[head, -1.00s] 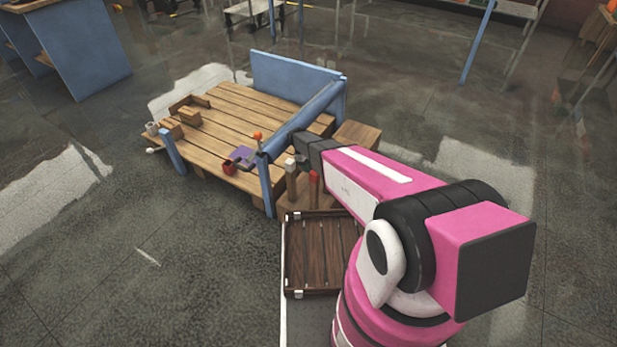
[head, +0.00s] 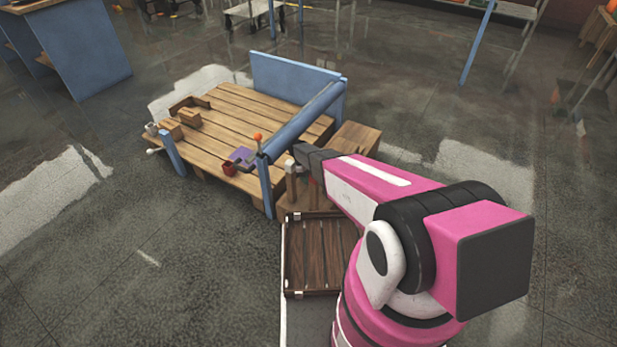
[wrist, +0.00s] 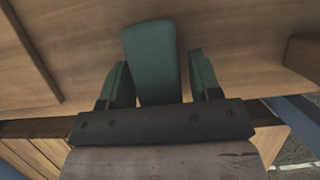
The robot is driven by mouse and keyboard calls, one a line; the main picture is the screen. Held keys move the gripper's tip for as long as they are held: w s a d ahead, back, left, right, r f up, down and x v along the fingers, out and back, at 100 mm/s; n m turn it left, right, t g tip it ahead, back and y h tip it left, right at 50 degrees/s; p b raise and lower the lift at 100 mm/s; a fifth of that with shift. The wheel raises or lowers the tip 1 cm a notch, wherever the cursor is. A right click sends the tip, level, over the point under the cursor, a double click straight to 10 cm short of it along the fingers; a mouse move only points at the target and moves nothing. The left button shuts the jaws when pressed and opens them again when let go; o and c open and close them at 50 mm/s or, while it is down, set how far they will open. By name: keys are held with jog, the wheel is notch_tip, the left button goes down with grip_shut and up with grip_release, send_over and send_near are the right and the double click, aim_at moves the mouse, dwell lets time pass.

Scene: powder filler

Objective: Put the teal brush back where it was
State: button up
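In the wrist view the teal brush (wrist: 151,62) shows as a dark teal block standing between the two green fingers of my gripper (wrist: 160,82). A narrow strip of wood shows between the brush and the right finger. The left finger is very close to the brush, and whether they touch is unclear. The brush's lower part is hidden behind the dark gripper body. In the head view my gripper (head: 308,155) is at the near right corner of the wooden platform, just right of a pale-topped post (head: 291,168). The brush cannot be made out there.
The wooden platform (head: 235,115) has a blue rail (head: 305,118) and blue posts close to my gripper. A wooden box (head: 355,140) stands behind. A dark slatted tray (head: 310,255) lies in front.

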jog(key=shift+r, duration=0.1)
jog(key=v, duration=1.2)
jog(key=shift+s+d, duration=0.1)
jog(key=shift+s, duration=0.05)
jog(key=s+d+r+m+t+y, duration=0.1)
jog(key=s+d+r+m, duration=0.2)
jog(key=s+d+r, duration=0.3)
jog(key=s+d+r+m+y, duration=0.1)
jog(key=s+d+r+m, duration=0.3)
jog(key=s+r, duration=0.7)
jog(key=s+d+r+m+t+y, duration=0.1)
jog(key=s+d+r+m, duration=0.3)
jog(key=s+d+r, duration=0.4)
jog(key=shift+s+r+t+y, duration=0.35)
jog(key=shift+s+r, duration=0.4)
jog(key=shift+s, duration=0.35)
